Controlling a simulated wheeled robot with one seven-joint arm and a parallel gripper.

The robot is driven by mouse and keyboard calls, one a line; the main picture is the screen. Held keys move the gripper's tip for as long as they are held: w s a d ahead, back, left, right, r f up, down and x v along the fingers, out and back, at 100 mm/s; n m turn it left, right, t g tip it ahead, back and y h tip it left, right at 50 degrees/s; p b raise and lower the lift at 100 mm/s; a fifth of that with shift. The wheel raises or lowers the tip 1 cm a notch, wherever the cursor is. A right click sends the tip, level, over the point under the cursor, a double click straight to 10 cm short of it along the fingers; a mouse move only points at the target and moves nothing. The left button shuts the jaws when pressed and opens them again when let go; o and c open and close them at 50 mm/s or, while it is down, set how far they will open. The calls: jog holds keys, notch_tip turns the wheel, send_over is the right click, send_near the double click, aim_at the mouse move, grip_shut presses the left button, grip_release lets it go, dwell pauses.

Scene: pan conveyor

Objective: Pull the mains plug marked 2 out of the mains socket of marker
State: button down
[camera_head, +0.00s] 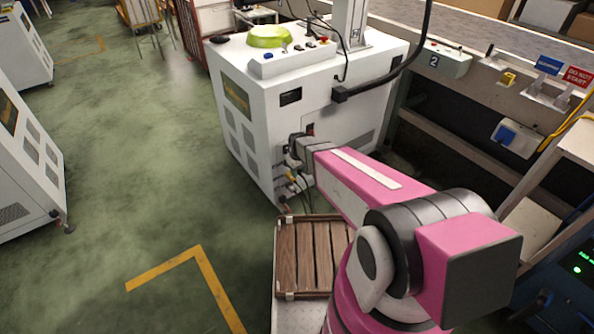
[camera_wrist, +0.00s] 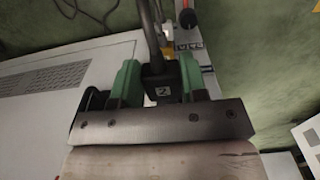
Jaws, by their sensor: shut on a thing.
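The mains plug marked 2 (camera_wrist: 161,94) is black with a small white label and shows between the green fingers of my gripper (camera_wrist: 160,80) in the wrist view. The fingers are shut on its sides. A dark cable rises from it toward the top of that view. In the head view, my gripper (camera_head: 295,152) is at the lower side of the white marker cabinet (camera_head: 265,110), near its row of connectors. The plug is hard to make out there. The socket face is hidden, so I cannot tell whether the plug is seated.
Other cables and connectors (camera_head: 292,180) hang just below my gripper. A wooden slatted tray (camera_head: 312,255) lies below the cabinet. A thick black cable (camera_head: 385,82) crosses the cabinet's right side. A conveyor frame (camera_head: 455,140) stands at right. Open floor (camera_head: 130,170) lies left.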

jog(key=shift+s+d, duration=0.15)
jog(key=shift+r, duration=3.75)
